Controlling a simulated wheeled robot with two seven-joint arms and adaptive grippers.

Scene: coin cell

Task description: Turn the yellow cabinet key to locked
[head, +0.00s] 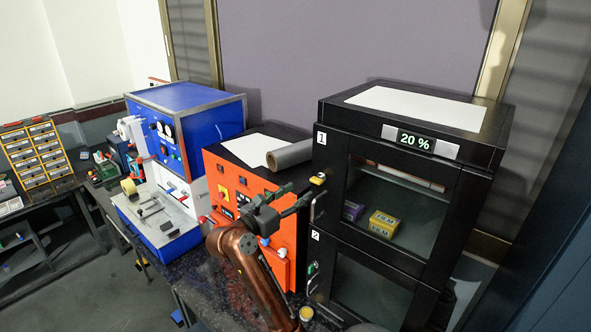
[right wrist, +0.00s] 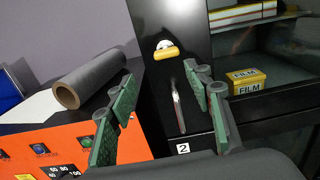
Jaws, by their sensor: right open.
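The yellow cabinet key (head: 318,180) sits at the left edge of the black cabinet's upper door, marked 1. In the right wrist view the key (right wrist: 167,50) shows a wide yellow head lying roughly level, above a silver door handle (right wrist: 177,104). My right gripper (head: 300,199) is open and empty, in front of the orange unit and just left of the cabinet. In the right wrist view its two green-padded fingers (right wrist: 162,80) point toward the cabinet front, with the key beyond and above the fingertips. The key is apart from both fingers. My left gripper is not in view.
The black cabinet (head: 416,128) has a 20 % display and film boxes (head: 384,223) behind glass. A green key (head: 313,268) is on lower door 2. A grey roll (head: 289,155) lies on the orange unit (head: 232,183), close left of the cabinet.

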